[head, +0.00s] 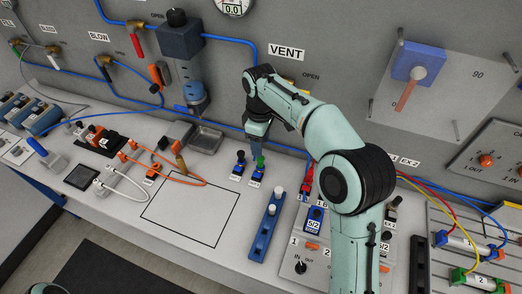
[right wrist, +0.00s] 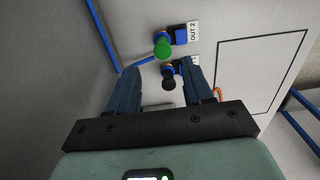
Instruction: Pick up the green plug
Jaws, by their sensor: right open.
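The green plug (head: 260,161) stands upright in a blue fitting on the bench, close to the wall panel. In the right wrist view the green plug (right wrist: 162,45) shows beyond my fingertips, with the OUT 2 label beside it. My right gripper (head: 257,139) points down just above the green plug. Its two fingers also show in the right wrist view (right wrist: 164,72), spread apart with nothing gripped. A black plug (right wrist: 169,82) shows between the fingers in that view, apparently below them. My left gripper is not in view.
The black plug (head: 240,156) stands close left of the green plug. A metal tray (head: 205,139) lies farther left. A blue rail with white pegs (head: 263,235) lies in front. The outlined bench area (head: 190,215) is mostly clear. Blue tubing (head: 285,149) runs along the wall.

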